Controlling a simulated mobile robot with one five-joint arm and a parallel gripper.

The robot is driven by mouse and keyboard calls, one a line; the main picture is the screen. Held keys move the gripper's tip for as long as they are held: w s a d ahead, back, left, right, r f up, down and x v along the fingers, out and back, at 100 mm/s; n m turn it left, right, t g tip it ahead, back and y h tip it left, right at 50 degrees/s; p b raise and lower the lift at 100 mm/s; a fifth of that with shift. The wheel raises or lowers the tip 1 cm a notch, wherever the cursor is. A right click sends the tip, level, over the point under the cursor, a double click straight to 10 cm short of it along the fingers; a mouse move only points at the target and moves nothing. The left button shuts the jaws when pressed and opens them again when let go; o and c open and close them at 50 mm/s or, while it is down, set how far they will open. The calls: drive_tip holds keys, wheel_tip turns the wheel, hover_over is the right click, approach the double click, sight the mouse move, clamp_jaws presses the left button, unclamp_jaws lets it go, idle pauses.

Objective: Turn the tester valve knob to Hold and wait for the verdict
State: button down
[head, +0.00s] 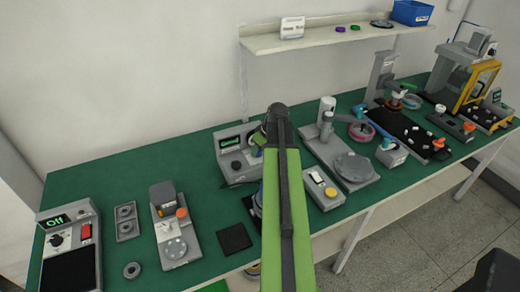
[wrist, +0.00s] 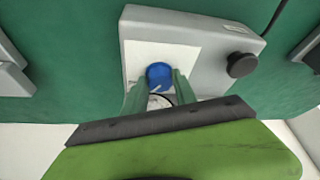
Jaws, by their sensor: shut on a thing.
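The tester (head: 228,157) is a grey box at the middle of the green bench, partly covered by my arm in the head view. It has a small dark display (head: 231,143) with green marks too small to read. In the wrist view the tester's grey body (wrist: 205,42) carries a white panel (wrist: 143,52) with a blue valve knob (wrist: 159,71). My gripper (wrist: 160,83) has its two green fingers on either side of the knob, shut on it. A light pointer line shows on the knob; I cannot read which position it marks. The fingers hide the labels below.
A black round knob (wrist: 241,65) sticks out of the tester beside the blue one. A grey device with a yellow button (head: 330,192) and a stand with a round plate (head: 355,167) are to the right. A black pad (head: 234,238) lies in front.

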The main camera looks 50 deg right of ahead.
drive_tip(key=m+h, duration=0.1)
drive_tip(key=m, duration=0.2)
drive_tip(key=shift+a, duration=0.1)
drive_tip(key=c, duration=1.3)
unclamp_jaws()
drive_tip(key=shift+o, duration=0.2)
drive_tip(key=p+v, duration=1.6)
drive_tip(key=v, duration=0.1)
drive_tip(key=shift+a+r, duration=0.15)
drive_tip(key=shift+a, duration=0.2)
